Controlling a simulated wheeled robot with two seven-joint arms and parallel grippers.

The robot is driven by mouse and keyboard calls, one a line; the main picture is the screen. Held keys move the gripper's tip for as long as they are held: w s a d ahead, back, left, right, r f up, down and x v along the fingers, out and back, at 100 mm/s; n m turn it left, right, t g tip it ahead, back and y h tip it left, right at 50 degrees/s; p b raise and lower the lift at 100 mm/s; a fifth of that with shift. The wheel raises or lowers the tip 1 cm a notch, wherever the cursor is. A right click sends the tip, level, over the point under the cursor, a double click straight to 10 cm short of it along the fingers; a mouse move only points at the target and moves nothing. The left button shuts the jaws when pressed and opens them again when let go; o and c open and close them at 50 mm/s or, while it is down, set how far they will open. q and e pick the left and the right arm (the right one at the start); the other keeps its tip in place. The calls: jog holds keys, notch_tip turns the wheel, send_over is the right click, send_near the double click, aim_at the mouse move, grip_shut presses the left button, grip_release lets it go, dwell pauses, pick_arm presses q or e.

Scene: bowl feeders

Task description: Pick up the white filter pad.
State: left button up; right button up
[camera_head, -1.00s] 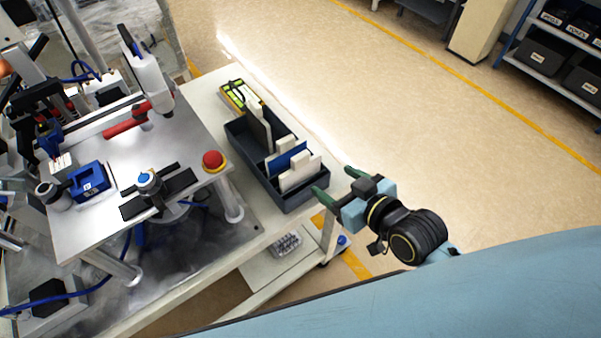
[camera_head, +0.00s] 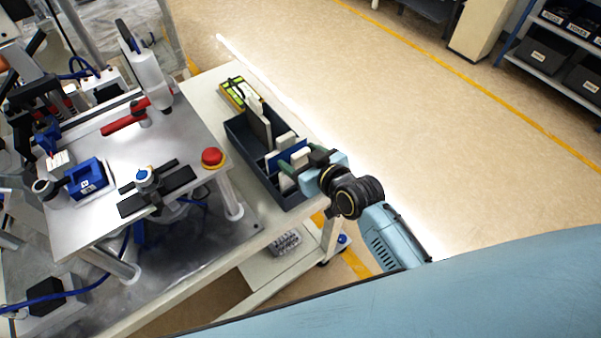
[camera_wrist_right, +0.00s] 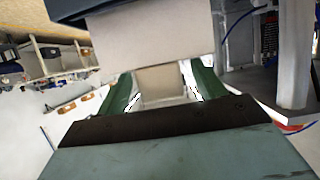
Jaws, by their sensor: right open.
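Several white pads stand upright in a dark grey bin (camera_head: 238,143) on the bench; I cannot tell which one is the filter pad. A white pad (camera_head: 287,183) at the bin's near end is partly hidden by my right gripper (camera_head: 296,168). The right gripper is open at this end of the bin. In the right wrist view, a small pale block (camera_wrist_right: 162,80) shows between the green fingers of the right gripper (camera_wrist_right: 163,88), with gaps beside it. A larger white panel (camera_wrist_right: 150,38) stands just beyond. My left gripper is out of view.
A blue divider (camera_head: 272,160) stands among the pads. A yellow-green box (camera_head: 233,92) lies behind the bin. A metal machine table with a red button (camera_head: 212,157) stands to the left. Open floor lies to the right.

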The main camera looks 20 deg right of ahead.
jog(key=shift+w+a, duration=0.1)
jog(key=shift+w, duration=0.1)
jog(key=c, duration=1.3)
